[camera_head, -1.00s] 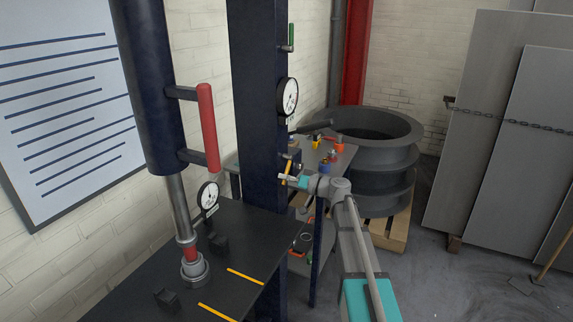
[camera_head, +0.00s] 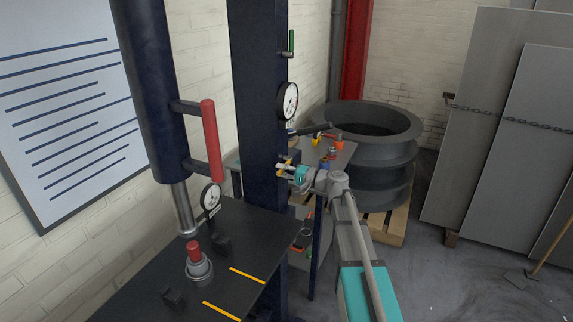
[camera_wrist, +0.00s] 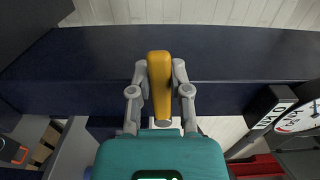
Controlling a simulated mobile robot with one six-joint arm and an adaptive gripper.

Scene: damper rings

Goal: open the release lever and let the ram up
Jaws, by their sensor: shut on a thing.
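The yellow release lever (camera_wrist: 159,85) stands between the two grey fingers of my gripper (camera_wrist: 160,72) in the wrist view. The fingers are closed on its sides. In the head view my gripper (camera_head: 284,170) is at the right side of the dark blue press column, and only a little yellow shows there. The chrome ram (camera_head: 185,208) hangs from the dark blue cylinder (camera_head: 150,90). Its lower end is above a red plug (camera_head: 194,250), with a small gap between them. The plug stands upright in a grey ring stack (camera_head: 199,268) on the press table.
The black press table (camera_head: 240,235) has yellow marks and black blocks. Behind are a side bench with small parts and large dark rings (camera_head: 375,150) on a pallet.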

